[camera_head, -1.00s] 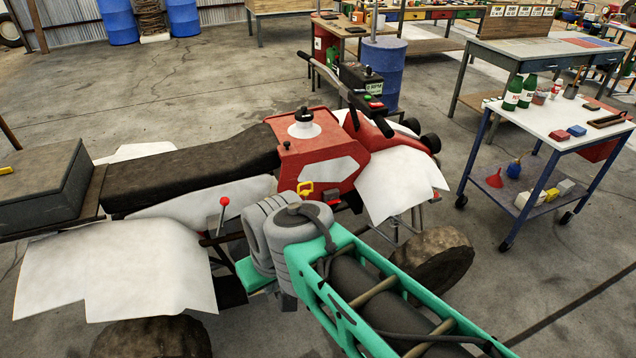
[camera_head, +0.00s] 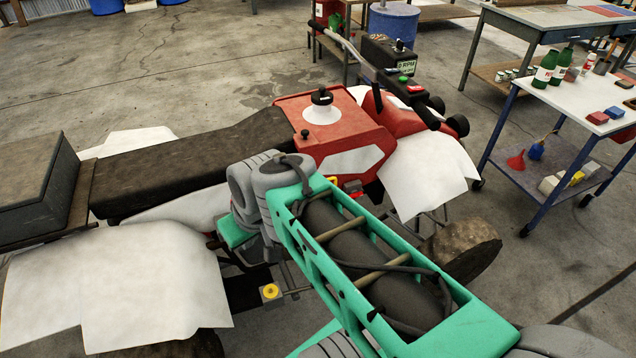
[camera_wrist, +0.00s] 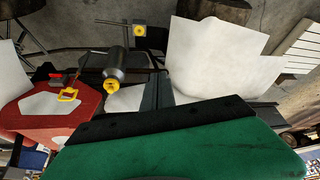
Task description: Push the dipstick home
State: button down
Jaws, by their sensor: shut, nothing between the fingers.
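A yellow loop handle (camera_wrist: 68,97), seemingly the dipstick's, stands beside the red bodywork at the left of the wrist view. Only a sliver of yellow (camera_head: 332,181) shows beside my arm in the head view. How far the stick sits in its tube cannot be told. My gripper (camera_wrist: 161,78) shows in the wrist view as narrow dark fingers, shut and empty, right of the loop and apart from it. In the head view the fingers are hidden under my green arm. The quad bike (camera_head: 330,130) carries the red tank and a dark seat.
A dark cylinder with a yellow cap (camera_wrist: 112,84) lies between the loop and my fingers in the wrist view. A grey box with a yellow button (camera_head: 270,292) sits low on the quad. White fenders (camera_head: 425,175) flank it. A trolley (camera_head: 575,100) stands at the right.

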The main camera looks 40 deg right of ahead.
jog(key=w+d+f+t+b, duration=0.5)
jog(key=w+d+f+b, duration=0.1)
jog(key=d+f+b, duration=0.6)
jog(key=s+d+r+m+t+h+b, duration=0.1)
jog(key=s+d+m+t+h+b, duration=0.2)
jog(key=d, duration=0.6)
jog(key=s+d+r+t+h+b, duration=0.1)
jog(key=s+d+r+t+b, duration=0.3)
jog(key=d, duration=0.6)
jog(key=g+b, duration=0.1)
send_over(336, 179)
jog(key=s+a, duration=0.4)
notch_tip(336, 179, down, 4)
jog(key=shift+w+d+f+b, duration=0.25)
jog(key=shift+w+f, duration=0.2)
jog(key=shift+f, duration=0.35)
jog(key=shift+w+d+f+b, duration=0.25)
jog(key=shift+w+f, duration=0.2)
jog(key=shift+f, duration=0.3)
jog(key=shift+f, duration=0.1)
